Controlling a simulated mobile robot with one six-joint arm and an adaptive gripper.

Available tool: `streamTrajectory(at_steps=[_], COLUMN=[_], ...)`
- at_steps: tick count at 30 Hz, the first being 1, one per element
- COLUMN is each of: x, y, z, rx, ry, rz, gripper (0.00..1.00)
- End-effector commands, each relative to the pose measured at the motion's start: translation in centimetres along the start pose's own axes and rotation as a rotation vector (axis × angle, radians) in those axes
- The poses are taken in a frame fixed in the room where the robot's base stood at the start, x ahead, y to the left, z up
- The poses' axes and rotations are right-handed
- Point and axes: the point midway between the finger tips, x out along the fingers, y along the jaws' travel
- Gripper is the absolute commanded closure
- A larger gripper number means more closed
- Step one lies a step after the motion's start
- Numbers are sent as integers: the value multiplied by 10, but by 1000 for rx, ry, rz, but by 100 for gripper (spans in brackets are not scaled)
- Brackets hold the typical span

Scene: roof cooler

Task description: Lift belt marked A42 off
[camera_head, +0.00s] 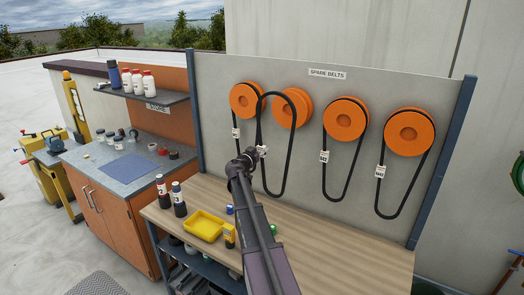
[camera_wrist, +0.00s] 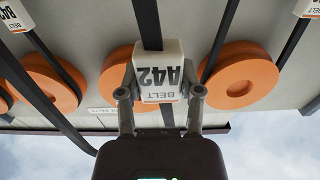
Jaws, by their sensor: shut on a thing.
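My gripper (camera_wrist: 161,92) is shut on the white tag marked A42 (camera_wrist: 158,72), and the black A42 belt (camera_wrist: 147,22) runs through that tag. In the head view my gripper (camera_head: 257,153) is in front of the board. The belt (camera_head: 286,165) hangs there as a long loop. That pulley's upper right rim looks bare. How far the belt stands out from the board is hard to tell.
Other tagged belts hang from the leftmost pulley (camera_head: 241,98), the third pulley (camera_head: 345,118) and the right pulley (camera_head: 409,131), close by. Below are a wooden bench (camera_head: 345,250), a yellow tray (camera_head: 204,226) and dark bottles (camera_head: 178,199). The bench's right part is clear.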

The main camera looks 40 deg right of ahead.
Motion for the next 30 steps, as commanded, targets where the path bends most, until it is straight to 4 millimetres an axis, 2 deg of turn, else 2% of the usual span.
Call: streamTrajectory(at_steps=[30], x=[-29], y=[0], z=[-2], rx=[-1], ry=[0], rz=[0], gripper=[100])
